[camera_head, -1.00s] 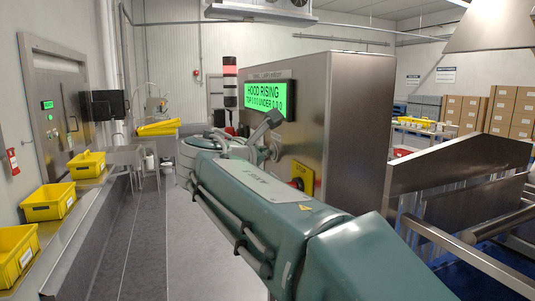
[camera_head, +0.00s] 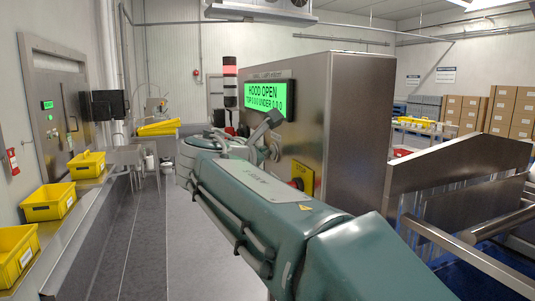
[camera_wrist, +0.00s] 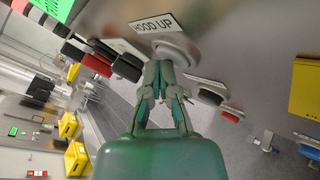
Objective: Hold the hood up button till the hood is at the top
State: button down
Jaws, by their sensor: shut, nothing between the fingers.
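The HOOD UP label (camera_wrist: 157,23) shows in the wrist view, just above a round pale button (camera_wrist: 176,47). My gripper (camera_wrist: 160,66) is shut and empty, with its fingertips at the button's face. They look to be touching it; how far it is pressed in is hidden by the fingers. In the head view the green display (camera_head: 265,96) on the steel cabinet (camera_head: 343,125) reads HOOD OPEN. My arm crosses in front of the cabinet and hides the button there. The hood is out of the head view.
A yellow plate with a red stop button (camera_head: 302,177) is on the cabinet face. Other dark controls (camera_wrist: 210,97) sit beside the button in the wrist view. The steel conveyor guard (camera_head: 460,165) stands at right. Yellow bins (camera_head: 48,201) line the left bench.

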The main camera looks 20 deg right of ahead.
jog(key=shift+a, duration=0.95)
jog(key=a, duration=0.5)
dwell(0.9)
